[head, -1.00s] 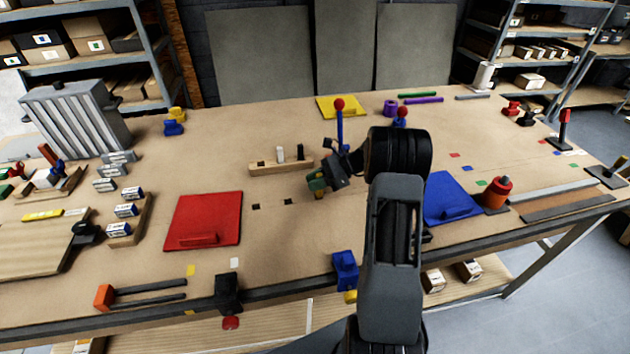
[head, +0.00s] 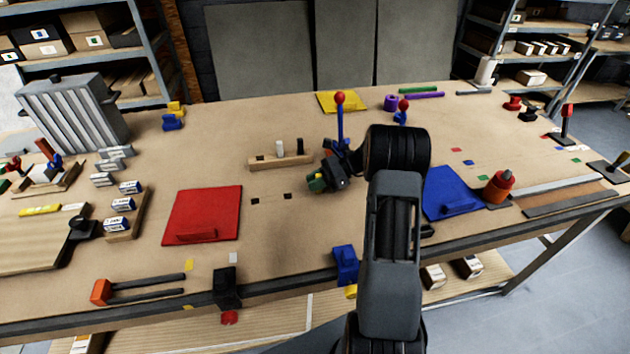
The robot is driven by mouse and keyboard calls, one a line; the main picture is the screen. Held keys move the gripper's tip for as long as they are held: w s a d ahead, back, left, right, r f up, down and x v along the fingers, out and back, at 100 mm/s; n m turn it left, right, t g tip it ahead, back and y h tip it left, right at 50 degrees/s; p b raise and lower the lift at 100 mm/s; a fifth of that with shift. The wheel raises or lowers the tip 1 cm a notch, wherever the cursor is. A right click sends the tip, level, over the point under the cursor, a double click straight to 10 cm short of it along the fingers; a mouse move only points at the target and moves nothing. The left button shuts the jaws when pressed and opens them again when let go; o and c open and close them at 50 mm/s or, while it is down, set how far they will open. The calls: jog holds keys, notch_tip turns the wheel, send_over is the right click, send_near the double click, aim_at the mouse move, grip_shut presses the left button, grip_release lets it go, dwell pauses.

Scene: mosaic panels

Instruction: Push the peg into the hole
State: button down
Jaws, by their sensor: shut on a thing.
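A low wooden block (head: 268,164) stands near the middle of the table. A white peg (head: 280,149) and a black peg (head: 300,147) stand upright in it. A small dark spot, perhaps an empty hole, shows on its top left of the white peg. My gripper (head: 318,181) is just right of and in front of the block, apart from it. It is shut on a small green piece (head: 316,186), probably a peg, mostly hidden by the fingers. I cannot tell its full shape or how high it is held.
Two small dark squares (head: 287,196) lie on the table in front of the block. A red panel (head: 203,212) lies to the left and a blue panel (head: 447,190) to the right. A red-knobbed blue lever (head: 340,120) stands behind my gripper.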

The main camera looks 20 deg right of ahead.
jog(key=shift+f+b, duration=0.45)
jog(key=shift+f, duration=0.45)
jog(key=c, duration=0.9)
grip_release()
jog(key=shift+c, duration=0.2)
jog(key=b+v, duration=0.2)
jog(key=v, duration=1.1)
jog(key=shift+d+r, duration=0.25)
jog(key=shift+d, duration=0.1)
